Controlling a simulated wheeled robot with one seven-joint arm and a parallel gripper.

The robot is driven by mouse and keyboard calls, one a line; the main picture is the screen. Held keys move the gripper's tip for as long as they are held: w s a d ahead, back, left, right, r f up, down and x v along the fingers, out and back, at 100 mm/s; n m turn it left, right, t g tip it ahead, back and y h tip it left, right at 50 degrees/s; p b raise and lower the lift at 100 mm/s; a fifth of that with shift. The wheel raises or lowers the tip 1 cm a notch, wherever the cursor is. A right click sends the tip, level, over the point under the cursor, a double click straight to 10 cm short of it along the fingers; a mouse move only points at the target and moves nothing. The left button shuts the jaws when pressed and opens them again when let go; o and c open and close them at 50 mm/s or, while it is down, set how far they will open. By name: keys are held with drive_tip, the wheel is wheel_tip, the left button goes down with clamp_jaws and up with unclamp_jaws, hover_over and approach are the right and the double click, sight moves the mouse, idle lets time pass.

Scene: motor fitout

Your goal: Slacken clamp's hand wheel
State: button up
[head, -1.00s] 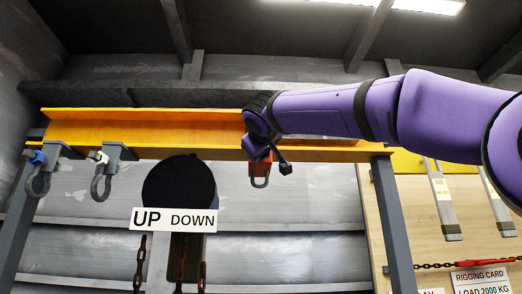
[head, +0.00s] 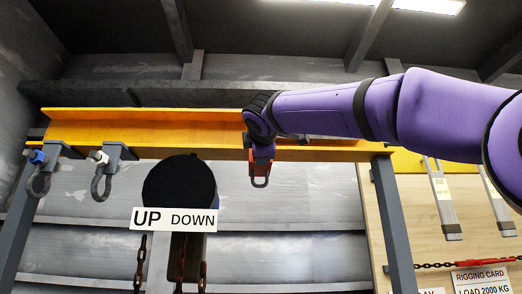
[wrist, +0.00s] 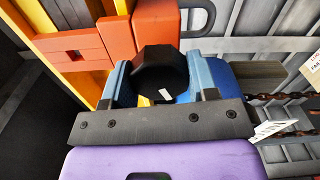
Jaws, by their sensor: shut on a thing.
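The red beam clamp (head: 260,172) hangs on the yellow beam, with a shackle loop below it. In the wrist view its orange-red body (wrist: 155,22) fills the upper middle. The hand wheel (wrist: 160,72) is a dark, faceted knob with a small white mark on its face. My gripper (wrist: 159,82) has its two blue fingers on either side of the wheel and is shut on it. In the head view my gripper (head: 262,150) is in front of the clamp, and the wheel is hidden behind my wrist.
The yellow beam (head: 150,128) runs across the view. Two more clamps, one with a blue part (head: 38,160) and one with a white part (head: 100,160), hang at its left. A dark round hoist (head: 178,185) with an UP/DOWN sign (head: 174,219) and rusty chains stands lower left of my gripper.

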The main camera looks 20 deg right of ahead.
drive_tip(key=n, duration=0.3)
drive_tip(key=shift+f+n, duration=0.1)
drive_tip(key=shift+n, duration=2.1)
drive_tip(key=o, duration=0.9)
drive_tip(key=shift+s, duration=0.1)
drive_tip(key=v, duration=1)
drive_tip(key=shift+s+a, duration=0.15)
drive_tip(key=shift+s, duration=0.15)
